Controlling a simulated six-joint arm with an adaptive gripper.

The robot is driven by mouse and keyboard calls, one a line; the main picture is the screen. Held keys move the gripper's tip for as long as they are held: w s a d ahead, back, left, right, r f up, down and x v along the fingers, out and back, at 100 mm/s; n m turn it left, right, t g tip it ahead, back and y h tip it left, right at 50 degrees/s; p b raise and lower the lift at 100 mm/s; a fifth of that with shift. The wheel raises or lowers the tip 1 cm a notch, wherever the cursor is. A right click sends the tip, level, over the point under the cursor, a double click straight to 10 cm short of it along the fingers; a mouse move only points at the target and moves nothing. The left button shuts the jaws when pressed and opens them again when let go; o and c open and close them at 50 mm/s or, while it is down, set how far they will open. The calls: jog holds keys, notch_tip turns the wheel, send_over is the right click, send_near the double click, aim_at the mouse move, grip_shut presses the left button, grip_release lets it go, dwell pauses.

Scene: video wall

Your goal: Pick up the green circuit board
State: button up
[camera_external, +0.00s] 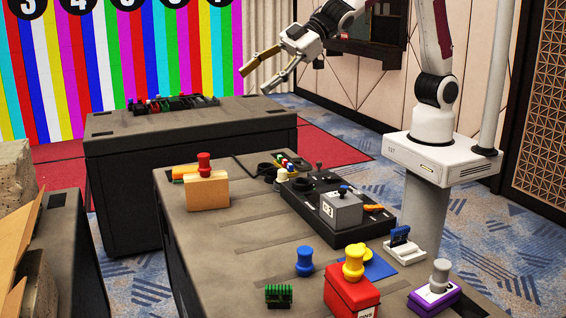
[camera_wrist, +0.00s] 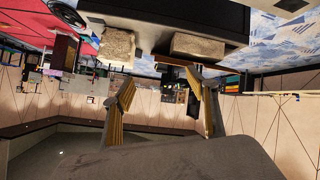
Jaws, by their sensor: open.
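The green circuit board (camera_external: 278,295) appears as a small green piece with dark notched parts, standing on the near front of the grey table in the external view. I cannot make it out in the wrist view. My gripper (camera_external: 257,80) is raised high at the back, far above and behind the board, with its two fingers spread apart. In the wrist view my gripper (camera_wrist: 161,80) also shows two separated fingers with nothing between them.
Near the board are a blue knob piece (camera_external: 304,262), a red box (camera_external: 350,295) with a yellow knob and a purple box (camera_external: 434,298). A black console (camera_external: 315,200) and a tan block (camera_external: 206,192) stand farther back. The table's left-middle is mostly bare.

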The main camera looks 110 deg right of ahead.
jog(key=w+a+f+n+y, duration=0.55)
jog(key=w+a+f, duration=0.55)
jog(key=a+f, duration=0.25)
jog(key=s+a+f+n+g+y, duration=0.1)
jog(key=a+f+g+y, duration=0.1)
jog(key=f, duration=0.4)
jog(key=s+a+f+n+g+y, duration=0.1)
jog(key=s+a+f+y, duration=0.1)
jog(key=a+f, duration=0.3)
jog(key=s+a+f+n+g+y, duration=0.1)
jog(key=s+a+f+g+y, duration=0.1)
jog(key=f, duration=0.5)
jog(key=shift+s+a+f+g+y, duration=0.1)
jog(key=shift+a+f+g+y, duration=0.1)
jog(key=shift+a, duration=0.25)
jog(key=shift+s+a+f+g+y, duration=0.1)
jog(key=shift+a+f, duration=0.1)
jog(key=shift+a, duration=0.25)
jog(key=shift+w+a, duration=0.1)
jog(key=shift+x, duration=1.2)
jog(key=shift+f, duration=0.1)
